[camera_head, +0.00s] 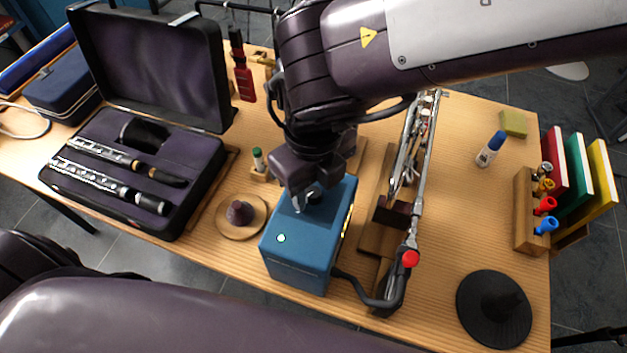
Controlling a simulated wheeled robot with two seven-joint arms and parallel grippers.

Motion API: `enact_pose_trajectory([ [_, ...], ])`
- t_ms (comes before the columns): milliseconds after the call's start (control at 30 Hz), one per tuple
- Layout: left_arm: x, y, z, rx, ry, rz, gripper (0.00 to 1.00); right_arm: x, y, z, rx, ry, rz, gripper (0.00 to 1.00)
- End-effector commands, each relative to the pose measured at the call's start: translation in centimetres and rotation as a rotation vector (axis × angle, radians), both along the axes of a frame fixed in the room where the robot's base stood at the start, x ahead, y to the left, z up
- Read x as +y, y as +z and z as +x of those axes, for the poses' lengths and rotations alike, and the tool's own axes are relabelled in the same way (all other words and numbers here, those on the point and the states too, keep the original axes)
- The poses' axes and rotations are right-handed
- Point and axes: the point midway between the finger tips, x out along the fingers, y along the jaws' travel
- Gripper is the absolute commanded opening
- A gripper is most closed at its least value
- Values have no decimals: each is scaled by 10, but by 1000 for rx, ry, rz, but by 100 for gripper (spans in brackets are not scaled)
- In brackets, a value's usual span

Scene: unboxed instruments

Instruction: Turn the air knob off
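A blue box (300,253) stands near the front edge of the table, with a small pale round spot (281,238) on it. My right gripper (306,200) points down at the top of this box, and its fingertips are at a small dark part there that may be the air knob. The gripper hides most of that part, so I cannot tell how it is turned. I cannot tell whether the fingers touch it or how far apart they are. My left arm crosses the bottom left, and its gripper is out of view.
An open case (150,70) with clarinet parts lies on the left. A silver instrument (425,150) on a wooden stand is close to the right of the box. A wooden dish (224,222) is to its left, and a black cone stand (493,330) is at front right.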

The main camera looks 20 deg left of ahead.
Motion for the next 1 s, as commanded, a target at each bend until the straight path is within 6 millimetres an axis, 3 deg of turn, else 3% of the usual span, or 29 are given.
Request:
enact_pose_trajectory([
  [33,1,0,0,1,0,1,36,0,0,0,0,0,0,35],
  [300,3,0,-3,4,1,4,36,0,0,0,0,0,0,0],
  [667,4,-2,-5,7,1,5,36,1,0,0,1,-58,3,0],
  [1000,4,-8,-5,8,1,5,36,1,0,0,3,-309,6,0],
])
